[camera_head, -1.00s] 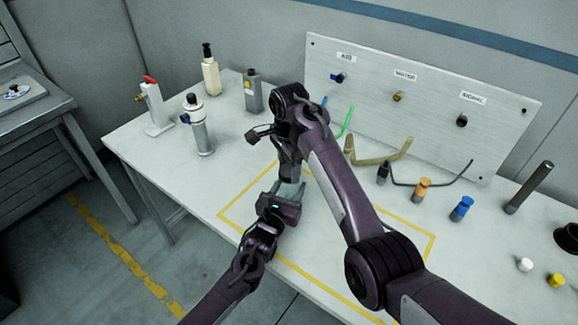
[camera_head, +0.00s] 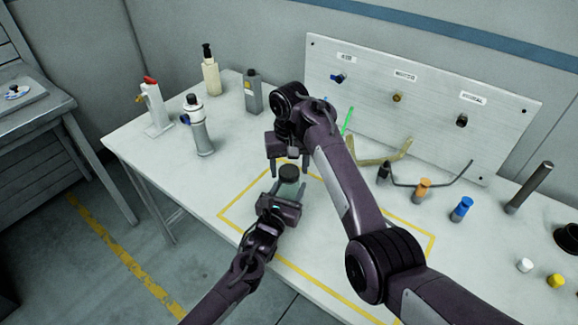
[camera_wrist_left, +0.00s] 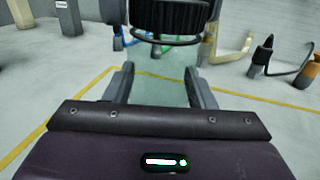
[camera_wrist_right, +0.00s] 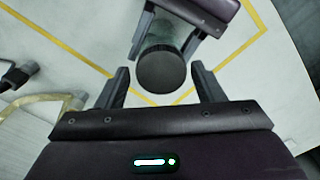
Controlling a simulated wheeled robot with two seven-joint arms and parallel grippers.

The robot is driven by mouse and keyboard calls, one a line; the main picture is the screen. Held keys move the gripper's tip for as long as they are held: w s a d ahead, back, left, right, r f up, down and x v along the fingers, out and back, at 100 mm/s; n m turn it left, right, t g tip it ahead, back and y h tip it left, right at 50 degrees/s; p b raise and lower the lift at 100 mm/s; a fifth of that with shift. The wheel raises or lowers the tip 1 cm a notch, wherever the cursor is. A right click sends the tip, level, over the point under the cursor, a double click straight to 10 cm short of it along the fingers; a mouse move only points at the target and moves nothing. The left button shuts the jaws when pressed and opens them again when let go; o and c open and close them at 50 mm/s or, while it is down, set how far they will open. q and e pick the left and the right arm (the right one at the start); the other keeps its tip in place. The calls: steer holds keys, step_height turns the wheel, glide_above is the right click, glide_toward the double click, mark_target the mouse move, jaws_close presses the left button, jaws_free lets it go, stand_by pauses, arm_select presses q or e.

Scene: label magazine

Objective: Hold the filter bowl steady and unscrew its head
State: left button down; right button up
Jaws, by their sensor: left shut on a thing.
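The filter bowl (camera_head: 288,191) is a clear greenish cup standing upright in the yellow-outlined area. Its black head (camera_head: 289,173) sits at its top; in the left wrist view the head (camera_wrist_left: 170,16) is dark and ribbed. I cannot tell how far it is threaded on. My left gripper (camera_head: 284,197) is shut on the bowl, with a finger on each side (camera_wrist_left: 158,85). My right gripper (camera_head: 289,172) is open at the head. In the right wrist view its fingers (camera_wrist_right: 163,82) are spread, with the round head top (camera_wrist_right: 163,71) between them and gaps on both sides.
Bottles and dispensers (camera_head: 203,125) stand at the table's left. A labelled panel (camera_head: 430,105) rises at the back. The outlined area's right part is bare.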

steer(key=shift+o, duration=0.3)
steer(key=shift+r, duration=2.25)
steer(key=shift+c, duration=0.3)
steer(key=m, duration=0.1)
steer(key=r+m, duration=0.1)
steer(key=m, duration=0.3)
steer(key=r+m, duration=0.1)
steer(key=m, duration=0.1)
steer(key=shift+m, duration=0.4)
steer(key=m, duration=0.2)
steer(key=r+m, duration=0.1)
steer(key=m, duration=0.2)
steer(key=shift+r, duration=0.15)
steer(key=shift+m, duration=0.4)
steer(key=shift+f, duration=3.95)
